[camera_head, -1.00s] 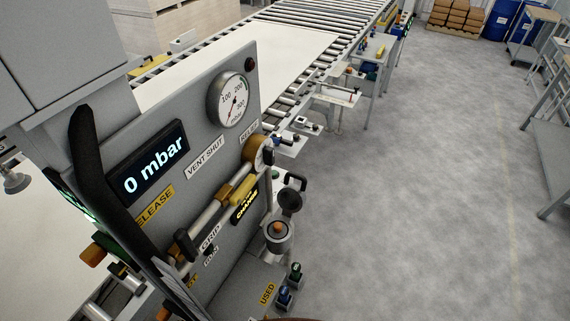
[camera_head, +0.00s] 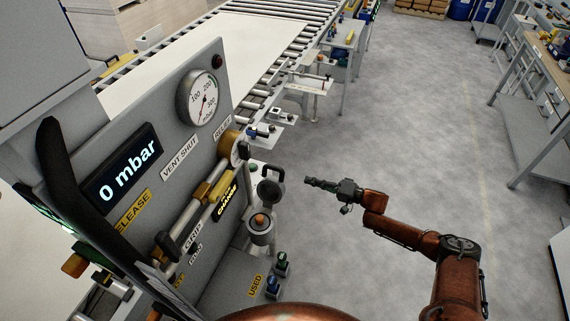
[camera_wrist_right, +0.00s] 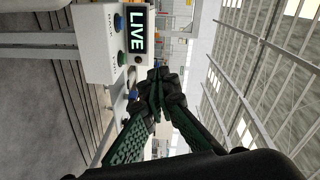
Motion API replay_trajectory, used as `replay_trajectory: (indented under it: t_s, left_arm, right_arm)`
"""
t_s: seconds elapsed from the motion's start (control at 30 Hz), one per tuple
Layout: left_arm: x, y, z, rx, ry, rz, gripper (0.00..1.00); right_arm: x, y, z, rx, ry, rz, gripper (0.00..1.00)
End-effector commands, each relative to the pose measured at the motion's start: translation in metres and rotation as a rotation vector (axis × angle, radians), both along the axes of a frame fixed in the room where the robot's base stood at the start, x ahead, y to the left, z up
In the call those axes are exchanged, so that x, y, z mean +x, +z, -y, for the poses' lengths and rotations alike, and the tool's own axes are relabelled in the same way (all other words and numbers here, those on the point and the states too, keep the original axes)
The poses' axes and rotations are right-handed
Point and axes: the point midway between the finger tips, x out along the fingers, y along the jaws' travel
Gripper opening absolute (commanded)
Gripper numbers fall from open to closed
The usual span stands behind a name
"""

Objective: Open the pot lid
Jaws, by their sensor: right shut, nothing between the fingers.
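The metal pot (camera_head: 261,236) stands at the right foot of the grey control panel. An orange-brown piece shows in the middle of its top. A dark round lid (camera_head: 269,191) stands tilted up behind the pot, apparently swung open, with a black handle (camera_head: 278,174) near it. My right gripper (camera_head: 308,181) is to the right of the lid, apart from it, over the floor. In the right wrist view its fingers (camera_wrist_right: 159,88) are together with nothing between them. My left gripper is not in view.
The grey panel (camera_head: 205,137) carries a round gauge (camera_head: 203,98), a "0 mbar" display (camera_head: 124,175) and a yellow lever (camera_head: 215,186). Bottles (camera_head: 273,286) stand near the "USED" label. A roller conveyor (camera_head: 287,47) runs behind.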

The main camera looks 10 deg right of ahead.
Motion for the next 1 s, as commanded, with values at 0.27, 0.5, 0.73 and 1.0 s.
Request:
replay_trajectory:
  t_s: [0.27,0.5,0.73,1.0]
  left_arm:
    - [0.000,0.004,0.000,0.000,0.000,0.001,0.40]
    - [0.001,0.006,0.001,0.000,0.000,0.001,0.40]
    - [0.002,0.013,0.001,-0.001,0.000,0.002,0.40]
    - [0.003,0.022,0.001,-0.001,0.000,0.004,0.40]
  right_arm:
    - [-0.035,0.137,-0.004,0.283,0.250,-0.309,0.00]
    - [-0.046,0.163,-0.007,0.348,0.302,-0.406,0.00]
    - [-0.034,0.167,-0.042,0.350,0.303,-0.407,0.00]
    - [-0.014,0.169,-0.094,0.348,0.302,-0.406,0.00]
